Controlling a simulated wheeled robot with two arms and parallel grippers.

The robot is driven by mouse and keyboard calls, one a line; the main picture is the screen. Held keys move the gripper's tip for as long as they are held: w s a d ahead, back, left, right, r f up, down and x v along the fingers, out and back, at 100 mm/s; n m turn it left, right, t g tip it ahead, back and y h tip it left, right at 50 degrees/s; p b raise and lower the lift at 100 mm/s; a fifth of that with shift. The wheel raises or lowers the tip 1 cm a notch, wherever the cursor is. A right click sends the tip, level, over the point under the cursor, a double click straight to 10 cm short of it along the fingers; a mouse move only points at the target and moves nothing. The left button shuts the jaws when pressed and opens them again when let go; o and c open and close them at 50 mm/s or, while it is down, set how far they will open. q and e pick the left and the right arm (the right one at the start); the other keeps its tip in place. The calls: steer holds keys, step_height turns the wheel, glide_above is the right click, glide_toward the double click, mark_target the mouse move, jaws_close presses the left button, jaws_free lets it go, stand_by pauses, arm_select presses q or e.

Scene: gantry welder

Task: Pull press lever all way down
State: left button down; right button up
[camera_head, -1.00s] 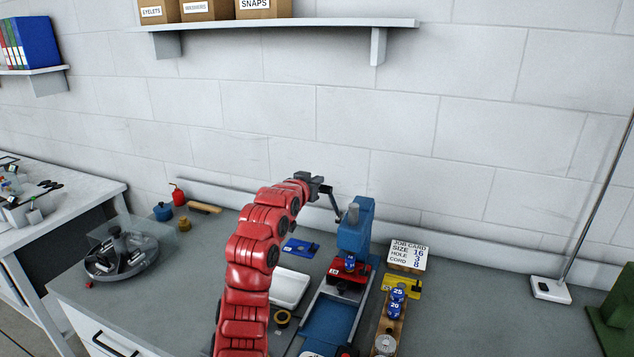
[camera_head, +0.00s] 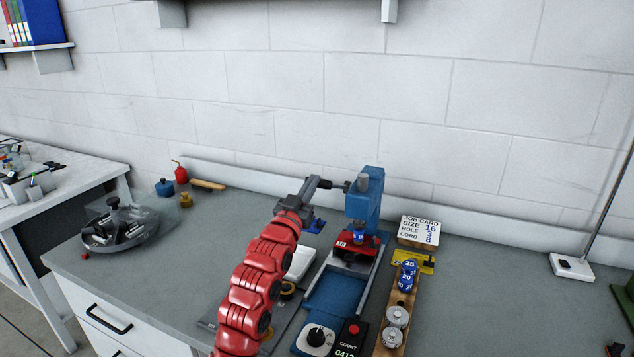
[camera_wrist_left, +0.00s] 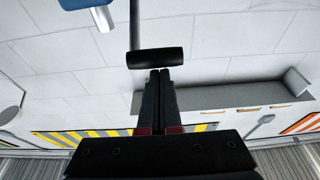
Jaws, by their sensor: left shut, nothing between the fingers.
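The blue press (camera_head: 366,200) stands on the bench right of centre, with a red part bearing a blue block under its head. Its lever (camera_head: 337,187) sticks out to the left of the head. My left gripper (camera_head: 325,184) is shut and empty, at the lever's outer end. In the left wrist view the shut fingertips (camera_wrist_left: 160,72) point at the black lever grip (camera_wrist_left: 155,58), which lies across just past them. I cannot tell whether they touch. The lever's grey rod (camera_wrist_left: 134,25) runs up from it. My right gripper is not in view.
A job card (camera_head: 419,230) and a wooden holder (camera_head: 402,295) with blue dies stand right of the press. A control box (camera_head: 348,338) is in front. A white tray (camera_head: 300,262) is beside my left arm. A round carousel (camera_head: 118,228) stands at the left.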

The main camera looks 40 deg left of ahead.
arm_select(q)
step_height(320, 180, down, 11)
steer(key=s+b, duration=0.2)
steer(key=b, duration=0.4)
steer(key=shift+d+f, duration=0.15)
steer(key=shift+d, duration=0.05)
stand_by(0.8)
step_height(320, 180, up, 4)
steer(key=w, duration=0.2)
steer(key=s+d+r, duration=0.1)
steer(key=s+r, duration=0.1)
steer(key=s, duration=0.7)
steer(key=shift+d, duration=0.4)
